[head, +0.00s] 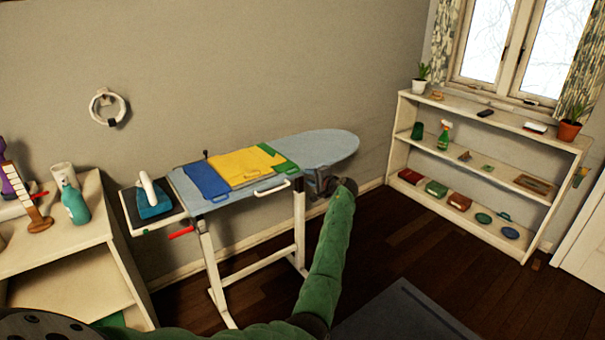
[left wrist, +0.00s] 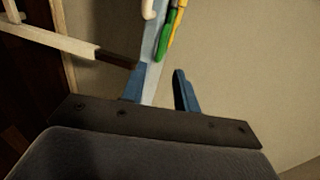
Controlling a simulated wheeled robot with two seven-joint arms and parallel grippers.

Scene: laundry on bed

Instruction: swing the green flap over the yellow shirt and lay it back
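The ironing board (head: 325,146) carries a blue panel (head: 205,180), the yellow shirt (head: 238,166) and the green flap (head: 280,158). A pale handle (head: 272,188) is at that front edge. My left gripper (head: 321,181) is beside the board's front edge, right of the handle. In the left wrist view its blue fingers (left wrist: 160,88) are apart, with the board's edge seen beyond them. Green (left wrist: 162,45) and yellow (left wrist: 176,18) edges show further up. My right gripper is not in view.
An iron (head: 153,198) stands on a tray at the board's left end. A shelf (head: 85,225) with bottles is at the left. A white bookcase (head: 480,130) with small objects stands at the right. The dark floor between board and bookcase looks clear.

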